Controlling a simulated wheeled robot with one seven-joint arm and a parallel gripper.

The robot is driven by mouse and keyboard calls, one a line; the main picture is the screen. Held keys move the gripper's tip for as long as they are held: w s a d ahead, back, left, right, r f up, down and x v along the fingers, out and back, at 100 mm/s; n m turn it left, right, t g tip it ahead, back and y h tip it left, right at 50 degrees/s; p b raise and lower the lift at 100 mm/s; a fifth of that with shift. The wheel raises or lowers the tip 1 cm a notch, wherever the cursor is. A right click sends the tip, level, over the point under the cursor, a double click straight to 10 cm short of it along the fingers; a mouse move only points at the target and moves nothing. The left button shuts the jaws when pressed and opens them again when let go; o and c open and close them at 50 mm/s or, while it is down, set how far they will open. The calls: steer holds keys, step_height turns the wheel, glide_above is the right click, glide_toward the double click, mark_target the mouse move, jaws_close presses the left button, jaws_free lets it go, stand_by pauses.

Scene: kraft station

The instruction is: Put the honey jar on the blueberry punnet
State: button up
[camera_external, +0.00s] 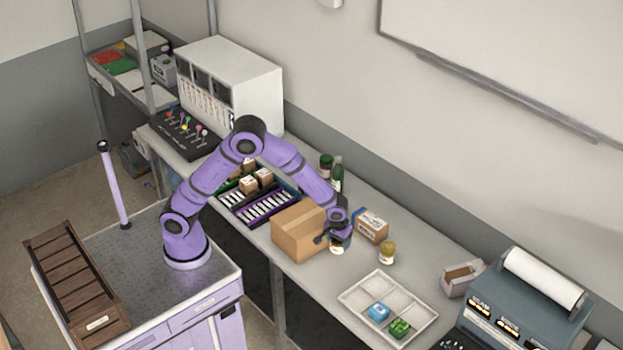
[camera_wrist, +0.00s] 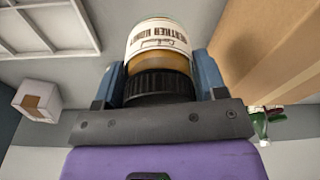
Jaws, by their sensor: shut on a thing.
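I cannot tell whether the jar touches the bench. A small blue pack (camera_external: 378,312), perhaps the blueberry punnet, lies in the white compartment tray (camera_external: 352,299). I cannot read its label.
A cardboard box (camera_external: 298,236) stands close to my gripper's left. A printed carton (camera_external: 371,226) and an amber jar (camera_external: 387,253) are to the right. A green pack (camera_external: 400,328) is also in the tray. Dark bottles (camera_external: 337,176) stand behind.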

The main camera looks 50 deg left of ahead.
step_height(320, 180, up, 5)
steer(key=shift+r, duration=0.1)
steer(key=w+a+n, duration=0.1)
steer(key=w+a, duration=0.1)
steer(key=a, duration=0.5)
steer(key=w+a+n, duration=0.1)
steer(key=w+a, duration=0.2)
steer(key=a, duration=0.4)
steer(key=w+a+n, duration=0.2)
steer(key=w+a, duration=0.1)
steer(key=a, duration=0.4)
steer(key=shift+a+f+y, duration=0.2)
steer(key=shift+a+y, duration=0.05)
steer(key=shift+y, duration=0.05)
steer(key=s+a+n, duration=0.2)
steer(key=a+n, duration=0.2)
steer(key=a, duration=1.8)
step_height(320, 180, down, 5)
steer(key=a, duration=0.1)
steer(key=shift+n+g, duration=0.3)
steer(key=w, duration=0.5)
steer(key=w+f, duration=0.1)
steer(key=w, duration=0.9)
steer(key=shift+w+d+f, duration=0.2)
steer(key=shift+w+f, duration=0.1)
steer(key=shift+f, duration=0.05)
steer(key=shift+w+f, duration=0.1)
steer(key=shift+f, duration=1.65)
steer(key=shift+f, duration=0.15)
